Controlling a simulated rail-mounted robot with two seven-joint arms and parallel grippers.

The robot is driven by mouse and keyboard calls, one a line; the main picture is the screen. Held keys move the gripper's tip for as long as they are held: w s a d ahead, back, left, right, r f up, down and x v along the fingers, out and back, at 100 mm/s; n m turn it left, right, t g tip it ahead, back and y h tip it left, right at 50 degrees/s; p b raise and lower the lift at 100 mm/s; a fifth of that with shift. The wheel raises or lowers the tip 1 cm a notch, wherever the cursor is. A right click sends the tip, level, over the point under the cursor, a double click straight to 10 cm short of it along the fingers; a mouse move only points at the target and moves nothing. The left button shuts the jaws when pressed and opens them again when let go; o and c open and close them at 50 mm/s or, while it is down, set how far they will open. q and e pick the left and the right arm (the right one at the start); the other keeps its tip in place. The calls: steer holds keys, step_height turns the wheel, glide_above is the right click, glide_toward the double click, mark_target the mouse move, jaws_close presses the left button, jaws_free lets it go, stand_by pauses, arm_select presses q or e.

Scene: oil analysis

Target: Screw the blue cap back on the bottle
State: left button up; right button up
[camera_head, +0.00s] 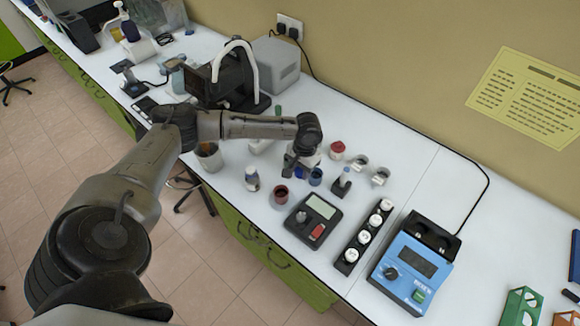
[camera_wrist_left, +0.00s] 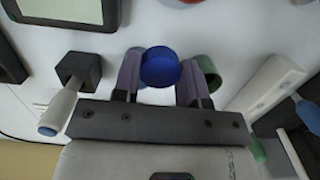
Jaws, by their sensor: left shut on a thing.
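My left gripper (camera_head: 300,168) is shut on the blue cap (camera_wrist_left: 160,67), which sits between its two fingertips in the left wrist view (camera_wrist_left: 159,78). The cap also shows small under the gripper in the head view (camera_head: 299,173). A small blue container (camera_head: 316,177) stands on the bench just right of the gripper. In the wrist view a pale blue round shape beside the cap is mostly hidden by the cap and a finger. I cannot tell whether the cap touches anything below. My right gripper is not in view.
A dark red jar (camera_head: 281,194), a white bottle (camera_head: 251,179), a red-topped jar (camera_head: 337,150) and a dropper on a dark block (camera_head: 342,182) stand close around. A scale (camera_head: 313,220), a row of white-topped vials (camera_head: 364,238) and a blue meter (camera_head: 416,262) are to the front right.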

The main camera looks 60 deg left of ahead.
arm_select(q)
steer(key=w+d+r, duration=0.2)
steer(key=d+r, duration=0.1)
steer(key=d, duration=0.1)
steer(key=shift+d, duration=0.4)
steer(key=shift+d+r, duration=0.1)
steer(key=w+d+r+m, duration=0.1)
steer(key=d+r+m, duration=0.2)
steer(key=d+r, duration=1.5)
steer(key=shift+d+r+m, duration=0.25)
steer(key=shift+r+m, duration=0.15)
steer(key=shift+r, duration=0.2)
steer(key=shift+a, duration=0.15)
